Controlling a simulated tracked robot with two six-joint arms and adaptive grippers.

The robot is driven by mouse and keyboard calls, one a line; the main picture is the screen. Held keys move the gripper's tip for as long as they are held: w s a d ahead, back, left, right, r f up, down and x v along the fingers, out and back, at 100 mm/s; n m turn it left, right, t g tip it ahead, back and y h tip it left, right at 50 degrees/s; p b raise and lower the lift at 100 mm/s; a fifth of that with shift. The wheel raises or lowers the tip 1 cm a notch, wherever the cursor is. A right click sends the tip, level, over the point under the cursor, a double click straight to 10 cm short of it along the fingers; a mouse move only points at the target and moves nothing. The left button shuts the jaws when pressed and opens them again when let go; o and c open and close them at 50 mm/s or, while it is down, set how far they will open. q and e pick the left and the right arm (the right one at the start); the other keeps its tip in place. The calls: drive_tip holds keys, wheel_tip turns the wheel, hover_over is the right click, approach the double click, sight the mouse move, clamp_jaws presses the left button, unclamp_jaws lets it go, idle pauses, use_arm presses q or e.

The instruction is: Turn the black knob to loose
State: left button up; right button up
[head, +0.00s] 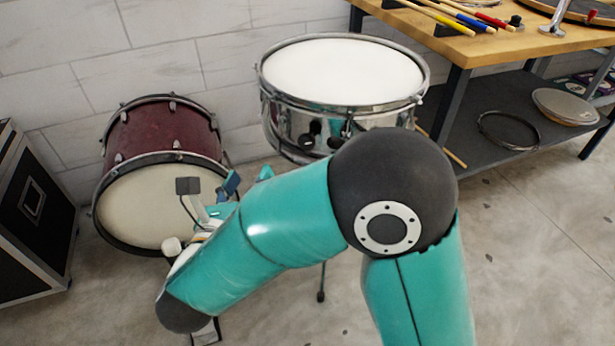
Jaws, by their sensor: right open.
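A snare drum (343,75) with a white head and chrome shell stands upright on a stand in the middle of the head view. I cannot tell which way the knob is turned. My right gripper (210,184) is open, left of and below the snare drum, in front of the bass drum and apart from the knob. My own right arm partly hides it and the lower snare stand. My left gripper is not in view.
A dark red bass drum (165,135) lies on its side at the left. A black case (32,215) stands at the far left. A wooden bench (480,48) holds sticks, and its dark lower shelf (470,125) holds a hoop (508,131). Floor at right is clear.

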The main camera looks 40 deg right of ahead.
sight(305, 144)
drive_tip(key=s+d+m+g+h+b, duration=0.1)
drive_tip(key=s+m+g+h+b, duration=0.15)
drive_tip(key=s+m, duration=0.35)
use_arm(q)
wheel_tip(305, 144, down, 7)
drive_tip(key=b, duration=0.2)
use_arm(e)
drive_tip(key=shift+m, duration=0.4)
drive_tip(key=x, duration=1.6)
drive_tip(key=shift+w+f, duration=0.1)
drive_tip(key=shift+w, duration=0.35)
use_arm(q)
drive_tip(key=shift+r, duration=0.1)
use_arm(e)
drive_tip(key=c, duration=1.1)
drive_tip(key=shift+c, duration=0.2)
drive_tip(key=shift+n, duration=0.3)
